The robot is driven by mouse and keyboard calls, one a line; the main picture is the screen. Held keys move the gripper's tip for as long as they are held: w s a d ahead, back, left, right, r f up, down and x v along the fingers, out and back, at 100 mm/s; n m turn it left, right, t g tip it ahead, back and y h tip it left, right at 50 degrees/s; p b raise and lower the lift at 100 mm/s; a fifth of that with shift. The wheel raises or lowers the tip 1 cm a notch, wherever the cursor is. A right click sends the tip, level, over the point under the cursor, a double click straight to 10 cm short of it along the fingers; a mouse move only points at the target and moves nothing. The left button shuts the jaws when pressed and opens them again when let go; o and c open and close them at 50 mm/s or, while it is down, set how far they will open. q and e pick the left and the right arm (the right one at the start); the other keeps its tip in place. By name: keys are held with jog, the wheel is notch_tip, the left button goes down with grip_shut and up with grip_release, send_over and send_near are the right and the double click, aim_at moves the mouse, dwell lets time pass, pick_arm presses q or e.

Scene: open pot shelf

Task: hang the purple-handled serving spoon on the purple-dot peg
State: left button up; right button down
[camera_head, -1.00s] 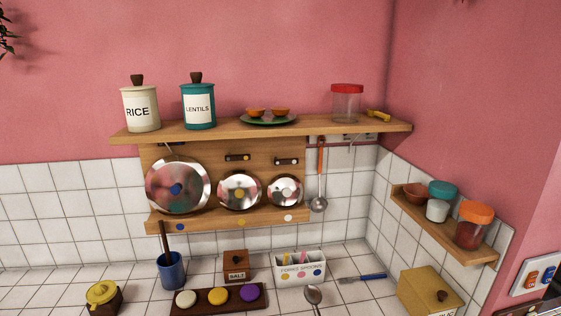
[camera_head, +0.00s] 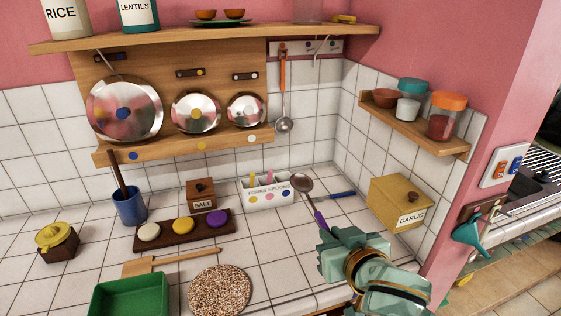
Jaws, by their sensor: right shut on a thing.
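The purple-handled serving spoon has a metal bowl (camera_head: 302,183) and a purple handle (camera_head: 319,217). My right gripper (camera_head: 326,236) is shut on the lower end of the handle. The spoon is tilted, bowl up and to the left, and appears raised over the counter in front of the box. A pale peg rail (camera_head: 305,48) is on the back wall under the long shelf. An orange-handled ladle (camera_head: 283,90) hangs from its left part, and a bare hook (camera_head: 321,48) shows to the right. I cannot make out a purple dot there. My left gripper is out of view.
A forks-and-spoons box (camera_head: 268,198) stands behind the spoon. A blue-handled utensil (camera_head: 342,194) lies to its right, near the yellow garlic box (camera_head: 400,200). A corner shelf (camera_head: 415,125) with jars juts from the right wall. Lids (camera_head: 124,110) lean on the rack at left.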

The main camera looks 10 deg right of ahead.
notch_tip(320, 180, up, 3)
jog(key=shift+a+f+p, duration=0.1)
jog(key=shift+f+p, duration=0.05)
jog(key=shift+p, duration=0.95)
jog(key=shift+w+f+p, duration=0.15)
jog(key=shift+w+p, duration=0.45)
jog(key=shift+p, duration=0.25)
jog(key=shift+n+y, duration=0.5)
jog(key=shift+y, duration=0.1)
jog(key=w+f+p, duration=0.2)
jog(key=f, duration=0.4)
jog(key=w+a+f+p, duration=0.1)
jog(key=w+f+p, duration=0.1)
jog(key=f, duration=0.4)
jog(key=w+f+p, duration=0.3)
jog(key=f, duration=0.3)
jog(key=shift+a+f, duration=0.25)
jog(key=shift+a, duration=0.15)
jog(key=shift+a+r, duration=0.1)
jog(key=shift+a, duration=0.05)
